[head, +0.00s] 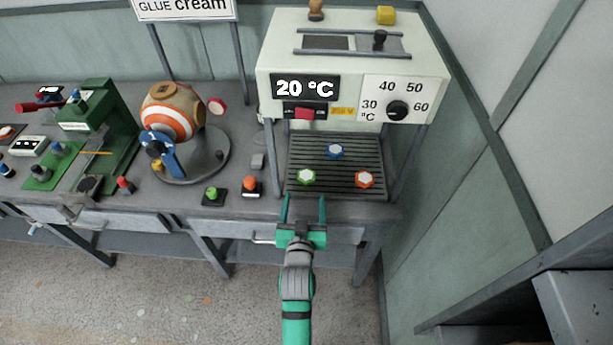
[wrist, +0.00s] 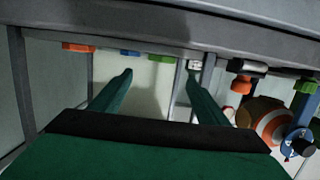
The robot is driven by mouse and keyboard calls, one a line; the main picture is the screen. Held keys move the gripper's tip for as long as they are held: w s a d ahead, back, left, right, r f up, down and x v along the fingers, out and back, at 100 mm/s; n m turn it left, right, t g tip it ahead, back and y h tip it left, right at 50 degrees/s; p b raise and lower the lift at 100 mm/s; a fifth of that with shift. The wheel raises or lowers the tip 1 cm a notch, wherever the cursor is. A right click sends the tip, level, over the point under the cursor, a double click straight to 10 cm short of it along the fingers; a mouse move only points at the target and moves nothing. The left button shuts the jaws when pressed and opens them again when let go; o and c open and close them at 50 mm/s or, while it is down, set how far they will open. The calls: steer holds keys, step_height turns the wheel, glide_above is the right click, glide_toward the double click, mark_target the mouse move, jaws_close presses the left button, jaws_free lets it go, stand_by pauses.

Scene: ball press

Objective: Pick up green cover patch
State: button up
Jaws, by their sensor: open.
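The green cover patch (head: 307,177), with a white hexagonal top, lies on the front left part of the slatted rack (head: 335,150) under the heater box. A blue patch (head: 336,151) lies behind it and an orange patch (head: 364,179) to its right. My gripper (head: 304,207) is open and empty, with its two teal fingers pointing towards the rack at its front edge, just short of the green patch. In the wrist view the green patch (wrist: 162,58) shows beyond and between the spread fingers (wrist: 160,85), not touching them.
The heater box (head: 350,60) overhangs the rack on thin posts (head: 403,165). Green (head: 213,196) and orange (head: 251,187) buttons stand left of the rack. A striped ball (head: 172,112) sits on a stand further left. A wall rises at the right.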

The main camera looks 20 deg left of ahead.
mark_target(306, 178)
steer(key=x, duration=0.4)
steer(key=shift+w+a, duration=0.15)
steer(key=shift+a, duration=0.05)
steer(key=x, duration=0.5)
steer(key=shift+d+f, duration=0.15)
steer(key=shift+f, duration=0.15)
steer(key=shift+w+f, duration=0.1)
steer(key=shift+w, duration=0.15)
steer(key=shift+a, duration=0.2)
steer(key=shift+d, duration=0.1)
steer(key=c, duration=1.1)
